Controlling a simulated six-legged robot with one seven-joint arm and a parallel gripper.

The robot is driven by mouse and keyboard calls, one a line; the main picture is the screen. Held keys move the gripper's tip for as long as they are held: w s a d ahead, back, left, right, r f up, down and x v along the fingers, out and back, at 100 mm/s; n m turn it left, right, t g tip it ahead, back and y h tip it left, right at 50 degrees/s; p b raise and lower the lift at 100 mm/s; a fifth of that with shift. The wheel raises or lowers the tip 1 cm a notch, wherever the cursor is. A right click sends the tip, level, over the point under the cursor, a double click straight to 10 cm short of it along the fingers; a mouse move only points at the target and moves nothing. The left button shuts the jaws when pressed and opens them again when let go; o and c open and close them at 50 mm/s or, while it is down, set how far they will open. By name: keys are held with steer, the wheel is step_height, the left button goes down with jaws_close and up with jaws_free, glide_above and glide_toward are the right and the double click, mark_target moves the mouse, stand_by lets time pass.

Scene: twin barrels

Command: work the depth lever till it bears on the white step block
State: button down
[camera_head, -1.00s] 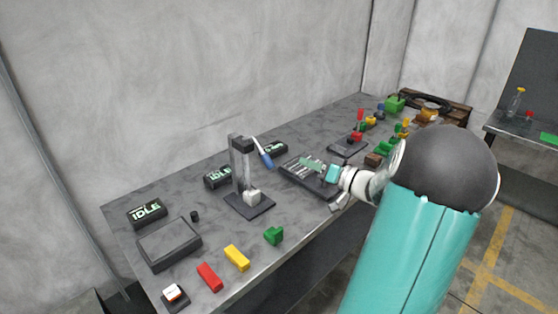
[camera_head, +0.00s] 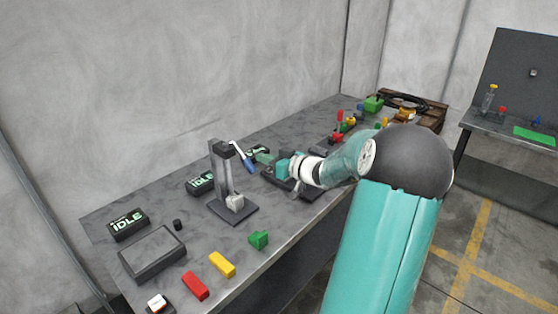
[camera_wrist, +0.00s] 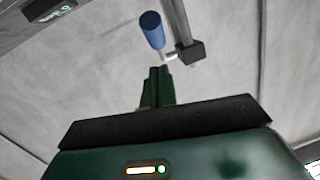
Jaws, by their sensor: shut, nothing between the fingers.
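The depth lever (camera_head: 243,156) is a white rod with a blue grip, angled down to the right from the top of a grey press column (camera_head: 222,170). The white step block (camera_head: 234,202) sits on the press's dark base (camera_head: 246,214), below the head. In the wrist view the blue grip (camera_wrist: 152,30) and white rod show just beyond my gripper (camera_wrist: 158,72), beside the dark press head (camera_wrist: 190,53). My gripper (camera_head: 262,157) is shut and empty, close to the right of the grip. I cannot tell whether they touch.
Dark IDLE displays (camera_head: 128,224) stand along the wall side. A green block (camera_head: 258,240), a yellow block (camera_head: 222,264) and a red block (camera_head: 195,286) lie near the front edge. A dark tray (camera_head: 152,252) is at the left. Colored parts crowd the far right.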

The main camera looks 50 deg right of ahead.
mark_target(250, 161)
steer(key=shift+w+a+f, duration=0.15)
steer(key=shift+w+f, duration=0.25)
steer(key=shift+f, duration=0.2)
steer(key=shift+w+a+f, duration=0.15)
steer(key=shift+w+f, duration=0.2)
steer(key=shift+f, duration=0.2)
steer(key=shift+f, duration=0.1)
steer(key=shift+w+f, duration=0.25)
steer(key=shift+f, duration=0.5)
